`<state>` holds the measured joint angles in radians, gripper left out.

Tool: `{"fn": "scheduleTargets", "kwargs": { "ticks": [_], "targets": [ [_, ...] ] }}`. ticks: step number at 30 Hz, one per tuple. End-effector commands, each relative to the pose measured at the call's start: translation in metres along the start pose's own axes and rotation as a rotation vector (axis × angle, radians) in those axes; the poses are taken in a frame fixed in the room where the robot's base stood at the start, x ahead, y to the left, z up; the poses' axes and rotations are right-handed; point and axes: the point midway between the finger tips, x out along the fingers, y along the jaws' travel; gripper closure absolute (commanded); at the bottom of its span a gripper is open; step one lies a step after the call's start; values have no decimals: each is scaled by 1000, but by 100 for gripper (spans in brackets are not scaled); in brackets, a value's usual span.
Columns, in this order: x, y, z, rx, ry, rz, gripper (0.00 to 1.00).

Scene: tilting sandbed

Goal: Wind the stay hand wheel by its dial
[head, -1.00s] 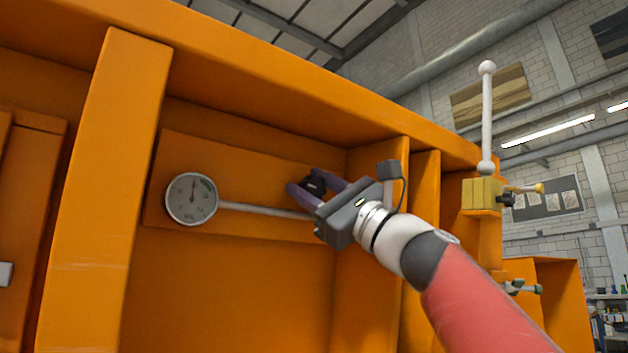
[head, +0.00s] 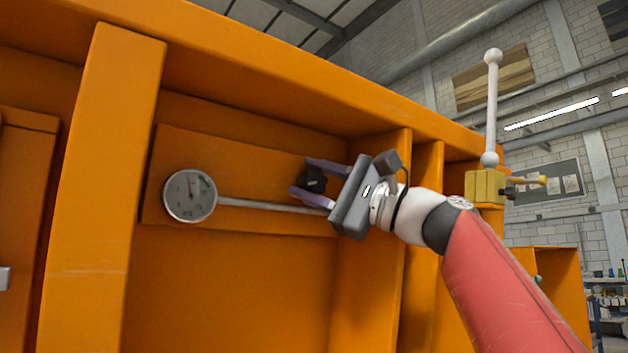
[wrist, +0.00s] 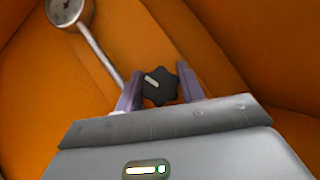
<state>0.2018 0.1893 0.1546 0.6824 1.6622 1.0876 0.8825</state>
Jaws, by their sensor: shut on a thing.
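The stay hand wheel is a small black lobed knob (head: 314,179) on the orange panel. It also shows in the wrist view (wrist: 159,84), with a pale mark on its face. My gripper (head: 308,180) is shut on it, one purple finger on each side; the fingers also show in the wrist view (wrist: 159,88). The round white dial (head: 190,195) is left of the wheel, joined to a grey rod that runs right towards my gripper. In the wrist view the dial (wrist: 68,8) is cut off at the top left. Its reading is too small to tell.
An orange frame with a thick upright (head: 100,190) and ribs (head: 385,240) surrounds the recessed panel. A yellow block (head: 485,187) with a white ball-ended rod stands on the right. The recess below the panel is clear.

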Motion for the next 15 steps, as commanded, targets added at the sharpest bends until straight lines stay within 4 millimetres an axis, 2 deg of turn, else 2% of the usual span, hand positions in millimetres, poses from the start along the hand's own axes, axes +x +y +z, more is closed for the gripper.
{"fn": "scheduleTargets", "kwargs": {
  "ticks": [8, 9, 13, 15],
  "targets": [
    [0, 1, 0, 0, -2, 2, 84],
    [0, 1, 0, 0, -2, 2, 57],
    [0, 1, 0, 0, -2, 1, 40],
    [0, 1, 0, 0, -1, 1, 40]
  ]
}}
